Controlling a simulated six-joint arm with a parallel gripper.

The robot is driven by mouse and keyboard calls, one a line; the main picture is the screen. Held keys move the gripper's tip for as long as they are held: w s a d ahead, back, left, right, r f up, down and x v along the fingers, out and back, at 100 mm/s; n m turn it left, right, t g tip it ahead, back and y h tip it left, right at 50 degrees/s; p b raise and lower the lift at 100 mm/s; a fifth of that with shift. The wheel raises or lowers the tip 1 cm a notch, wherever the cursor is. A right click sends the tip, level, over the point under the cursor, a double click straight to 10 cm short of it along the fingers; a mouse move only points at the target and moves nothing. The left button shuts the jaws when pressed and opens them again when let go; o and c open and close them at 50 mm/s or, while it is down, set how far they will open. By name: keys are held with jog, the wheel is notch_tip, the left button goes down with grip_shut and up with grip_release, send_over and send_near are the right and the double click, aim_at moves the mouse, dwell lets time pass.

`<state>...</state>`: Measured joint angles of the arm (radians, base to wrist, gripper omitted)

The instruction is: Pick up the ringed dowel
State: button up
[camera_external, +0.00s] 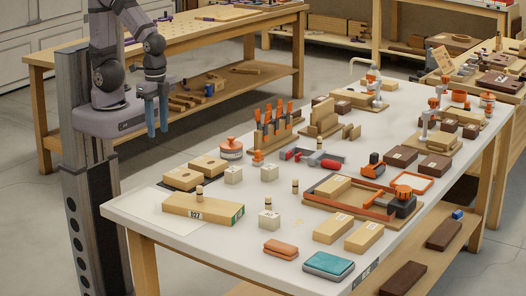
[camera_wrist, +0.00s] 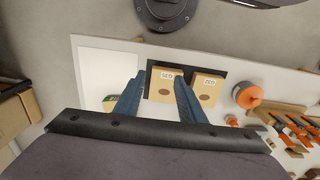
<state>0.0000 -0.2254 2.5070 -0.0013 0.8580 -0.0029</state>
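Several small pale dowels with dark bands stand upright in the external view. One dowel (camera_external: 199,192) is on the long wooden box marked 027 (camera_external: 188,208). Another dowel (camera_external: 268,203) is on a white cube (camera_external: 269,220). A third dowel (camera_external: 295,187) stands on the white bench top. The bands are too small to tell which one is the ringed dowel. My gripper (camera_external: 157,116) is open and empty, pointing down above and beyond the bench's left end. In the wrist view its blue fingers are apart (camera_wrist: 159,80), and no dowel can be made out there.
Two wooden blocks with dark round spots (camera_external: 183,179) lie near the bench's left end. A white cube (camera_external: 233,174), an orange-topped round container (camera_external: 231,148) and a rack of orange-handled tools (camera_external: 272,127) stand beyond. A teal-topped case (camera_external: 328,264) lies at the front.

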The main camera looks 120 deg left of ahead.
jog(key=w+d+f+t+h+b, duration=0.1)
jog(key=w+d+t+b, duration=0.25)
jog(key=w, duration=0.55)
jog(key=w+d+t+h+b, duration=0.1)
jog(key=w+d+t+b, duration=0.2)
jog(key=w, duration=0.6)
jog(key=w+a+r+n+t+y+b, duration=0.25)
jog(key=w+a+t+y, duration=0.4)
jog(key=w, duration=0.35)
jog(key=h, duration=0.1)
send_near(268, 196)
jog(key=shift+s+d+n, duration=0.15)
jog(key=shift+s+d, duration=0.1)
jog(key=shift+s, duration=0.2)
jog(key=shift+s+d+n, duration=0.1)
jog(key=shift+s+d, duration=0.1)
jog(key=shift+s, duration=0.3)
jog(key=shift+f, duration=0.25)
jog(key=shift+p+x, duration=0.5)
jog(key=shift+x, duration=2.9)
jog(key=shift+a+p+x, duration=0.2)
jog(key=shift+p+x, duration=0.5)
jog(key=shift+x, duration=1.9)
jog(key=shift+r, duration=0.15)
grip_shut()
